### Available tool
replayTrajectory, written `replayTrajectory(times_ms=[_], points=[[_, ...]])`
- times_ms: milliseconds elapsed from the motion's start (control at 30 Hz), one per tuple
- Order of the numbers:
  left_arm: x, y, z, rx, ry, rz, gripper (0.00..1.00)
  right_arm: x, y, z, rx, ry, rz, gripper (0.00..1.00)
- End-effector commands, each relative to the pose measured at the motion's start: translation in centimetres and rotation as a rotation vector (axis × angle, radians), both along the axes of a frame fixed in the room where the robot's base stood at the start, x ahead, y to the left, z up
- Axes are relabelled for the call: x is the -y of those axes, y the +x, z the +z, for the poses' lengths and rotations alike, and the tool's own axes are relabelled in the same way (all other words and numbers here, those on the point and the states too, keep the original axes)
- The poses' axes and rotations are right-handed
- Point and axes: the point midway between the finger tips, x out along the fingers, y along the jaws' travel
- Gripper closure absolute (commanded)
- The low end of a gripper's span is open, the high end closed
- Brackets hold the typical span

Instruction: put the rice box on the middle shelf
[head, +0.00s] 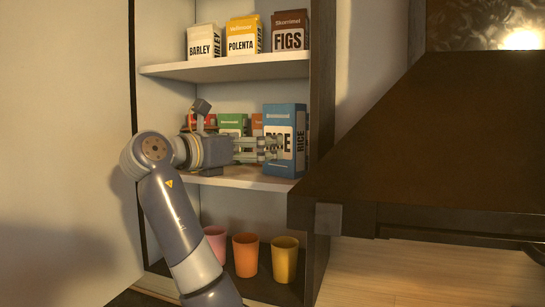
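The rice box (285,115), blue with a white label, is upright at the front right of the middle shelf (245,178). Its base appears to be at the shelf's surface; I cannot tell whether it bears its full weight there. My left gripper (272,148) reaches in from the left, level with the box. Its fingers overlap the box's front face and cover part of the lettering. Whether they clamp the box or are parted beside it cannot be told. My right gripper is not in view.
Behind my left gripper, a red box (207,121), a green box (232,122) and an orange box (257,121) stand on the middle shelf. Barley, polenta and figs (290,35) stand above. Pink, orange and yellow cups (285,260) stand below. A dark hood (430,140) juts out at right.

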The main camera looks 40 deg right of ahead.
Motion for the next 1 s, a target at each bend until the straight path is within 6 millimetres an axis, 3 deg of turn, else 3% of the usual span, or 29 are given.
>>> replayTrajectory(times_ms=[100, 267, 1000], points=[[-0.1, 0.0, -1.2, 0.000, 0.001, 0.000, 0.60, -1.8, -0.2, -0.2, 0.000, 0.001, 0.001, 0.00], [-0.1, 0.0, -1.5, 0.000, 0.001, 0.000, 0.60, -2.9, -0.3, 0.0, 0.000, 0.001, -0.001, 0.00], [0.4, 0.0, -1.4, 0.000, -0.004, 0.002, 0.60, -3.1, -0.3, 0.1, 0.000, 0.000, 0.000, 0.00]])
